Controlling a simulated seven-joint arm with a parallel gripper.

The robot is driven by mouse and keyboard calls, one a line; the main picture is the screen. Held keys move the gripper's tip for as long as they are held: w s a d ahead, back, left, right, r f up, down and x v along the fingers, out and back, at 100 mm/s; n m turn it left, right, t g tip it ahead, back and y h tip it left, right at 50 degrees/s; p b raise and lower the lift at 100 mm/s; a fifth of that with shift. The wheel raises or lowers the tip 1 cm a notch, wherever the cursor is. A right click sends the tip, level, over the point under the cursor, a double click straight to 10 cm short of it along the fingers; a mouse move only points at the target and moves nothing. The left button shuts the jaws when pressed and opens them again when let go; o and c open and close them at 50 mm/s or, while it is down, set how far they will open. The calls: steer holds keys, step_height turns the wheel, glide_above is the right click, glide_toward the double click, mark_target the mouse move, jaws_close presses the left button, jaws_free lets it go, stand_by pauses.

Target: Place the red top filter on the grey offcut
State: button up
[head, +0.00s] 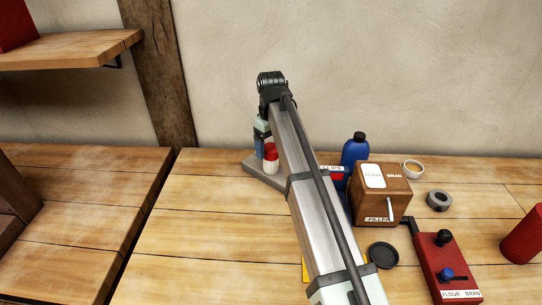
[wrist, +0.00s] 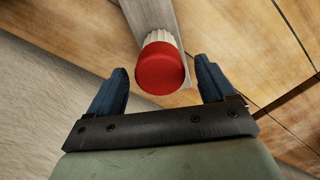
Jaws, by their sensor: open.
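The red top filter (head: 271,152) has a red cap and a white ribbed body. It stands upright on the grey offcut (head: 252,165), a flat grey bar on the bench; my arm hides part of the bar. In the wrist view the filter's red cap (wrist: 161,70) lies between the blue fingertips of my gripper (wrist: 161,64), with a gap on each side. The grey offcut (wrist: 138,13) runs behind it. My gripper is open and touches nothing that I can see. In the head view its blue fingers show just left of the filter, partly hidden by my arm.
Right of my arm stand a blue bottle (head: 354,151), a brown box (head: 382,199), a grey ring (head: 438,200), a pale ring (head: 413,169), a black disc (head: 383,255), a red lever box (head: 447,269) and a red cylinder (head: 524,236). The bench left of the offcut is clear.

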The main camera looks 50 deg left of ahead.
steer(key=shift+r, duration=3.1)
